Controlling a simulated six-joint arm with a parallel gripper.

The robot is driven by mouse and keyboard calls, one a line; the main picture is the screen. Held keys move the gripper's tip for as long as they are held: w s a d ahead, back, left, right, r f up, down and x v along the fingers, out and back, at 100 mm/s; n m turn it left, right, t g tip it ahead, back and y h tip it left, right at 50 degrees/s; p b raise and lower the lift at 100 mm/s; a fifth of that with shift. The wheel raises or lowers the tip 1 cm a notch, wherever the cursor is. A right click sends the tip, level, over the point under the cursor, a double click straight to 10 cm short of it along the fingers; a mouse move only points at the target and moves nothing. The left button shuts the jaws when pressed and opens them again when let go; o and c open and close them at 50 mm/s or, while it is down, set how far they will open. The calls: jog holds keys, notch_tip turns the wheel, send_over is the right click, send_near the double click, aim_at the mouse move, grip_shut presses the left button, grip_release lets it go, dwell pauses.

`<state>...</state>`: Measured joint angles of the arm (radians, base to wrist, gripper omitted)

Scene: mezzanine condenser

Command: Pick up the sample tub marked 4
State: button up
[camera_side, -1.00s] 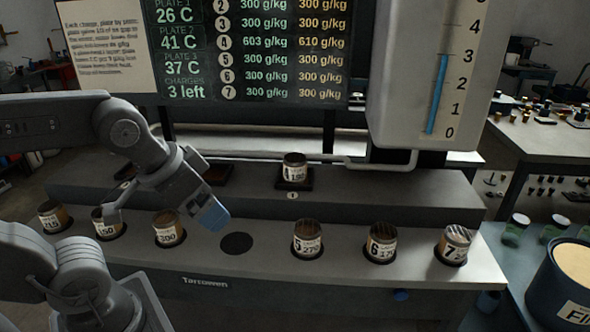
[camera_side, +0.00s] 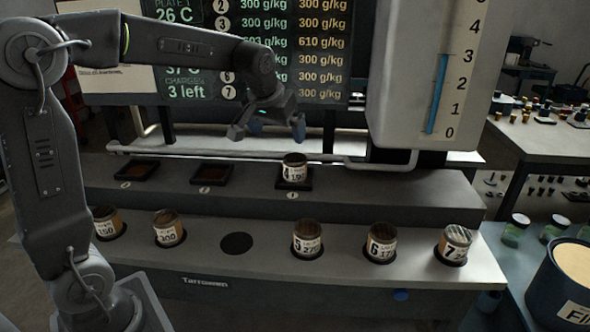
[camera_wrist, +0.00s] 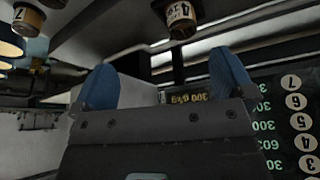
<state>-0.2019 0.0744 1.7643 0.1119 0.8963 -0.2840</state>
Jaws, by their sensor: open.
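The sample tub marked 4 (camera_side: 295,172) stands upright on the rightmost dark square plate (camera_side: 307,184) of the raised shelf. It has a dark lid and a pale label, only partly readable. In the wrist view the tub (camera_wrist: 180,20) shows upside down at the top, its label reading 4. My gripper (camera_side: 268,131) is open and empty. It hangs above the shelf, up and slightly left of the tub, apart from it. Its blue fingertips spread wide in the wrist view (camera_wrist: 165,82), with nothing between them.
Several labelled tubs, including 5 (camera_side: 307,240), 6 (camera_side: 381,243) and 7 (camera_side: 453,246), sit in the front ledge (camera_side: 345,277). An empty round hole (camera_side: 236,243) lies left of tub 5. A large gauge (camera_side: 425,80) and readout board (camera_side: 300,60) stand behind.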

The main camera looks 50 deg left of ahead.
jog(key=n, duration=0.2)
send_near(295, 158)
jog(key=shift+g+y, duration=0.3)
jog(key=shift+g, duration=0.1)
jog(key=x, duration=0.5)
jog(key=shift+s+d+f, duration=0.1)
jog(key=shift+d+f, duration=0.25)
jog(key=shift+f, duration=0.05)
jog(key=shift+w+x, duration=0.15)
jog(key=shift+x, duration=1.35)
jog(key=shift+w+x, duration=0.2)
jog(key=shift+x, duration=1.25)
jog(key=shift+a+r, duration=0.1)
jog(key=shift+r, duration=0.05)
jog(key=c, duration=1.1)
jog(key=shift+r, duration=0.1)
jog(key=shift+c, duration=0.7)
